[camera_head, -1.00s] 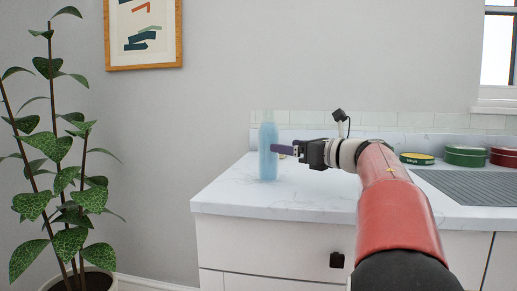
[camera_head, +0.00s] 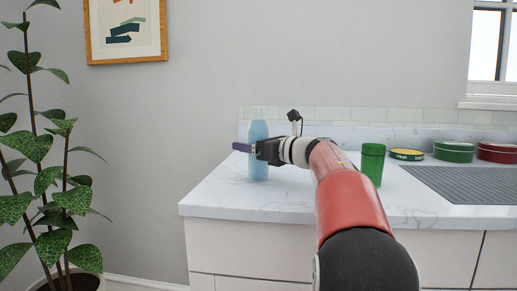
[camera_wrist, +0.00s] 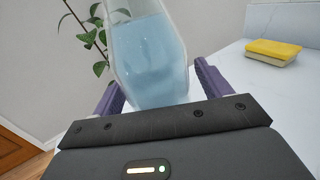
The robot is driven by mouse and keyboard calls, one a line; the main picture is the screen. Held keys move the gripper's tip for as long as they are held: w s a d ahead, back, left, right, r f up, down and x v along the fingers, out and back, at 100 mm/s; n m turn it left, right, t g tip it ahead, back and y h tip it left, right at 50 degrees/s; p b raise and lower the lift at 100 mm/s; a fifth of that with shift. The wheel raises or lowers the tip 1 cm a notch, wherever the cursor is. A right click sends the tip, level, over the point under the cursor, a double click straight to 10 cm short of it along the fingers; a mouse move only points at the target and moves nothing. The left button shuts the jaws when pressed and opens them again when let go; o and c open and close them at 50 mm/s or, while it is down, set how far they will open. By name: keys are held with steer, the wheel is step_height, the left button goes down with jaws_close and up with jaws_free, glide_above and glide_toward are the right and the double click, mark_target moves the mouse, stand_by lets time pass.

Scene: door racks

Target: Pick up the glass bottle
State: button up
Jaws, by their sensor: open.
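The glass bottle (camera_head: 259,133) is pale blue and see-through. It stands upright on the white marble counter (camera_head: 225,192) near its left end. My gripper (camera_head: 240,147) reaches in from the right at the bottle's mid-height. In the wrist view the bottle (camera_wrist: 150,58) fills the space in front of the palm, and its top is out of the frame. My gripper (camera_wrist: 155,88) is open, with one purple finger on each side of the bottle. I cannot tell whether a finger touches the glass.
A yellow sponge (camera_wrist: 272,52) lies on the counter right of the bottle. A green cup (camera_head: 372,164), a yellow-topped tin (camera_head: 406,154), a green tin (camera_head: 454,151) and a red tin (camera_head: 497,151) stand farther right, by a grey ribbed mat (camera_head: 465,184). A plant (camera_head: 45,150) stands left of the counter.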

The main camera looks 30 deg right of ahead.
steer(key=shift+r, duration=0.1)
steer(key=c, duration=1.4)
steer(key=shift+r, duration=0.2)
steer(key=shift+c, duration=0.2)
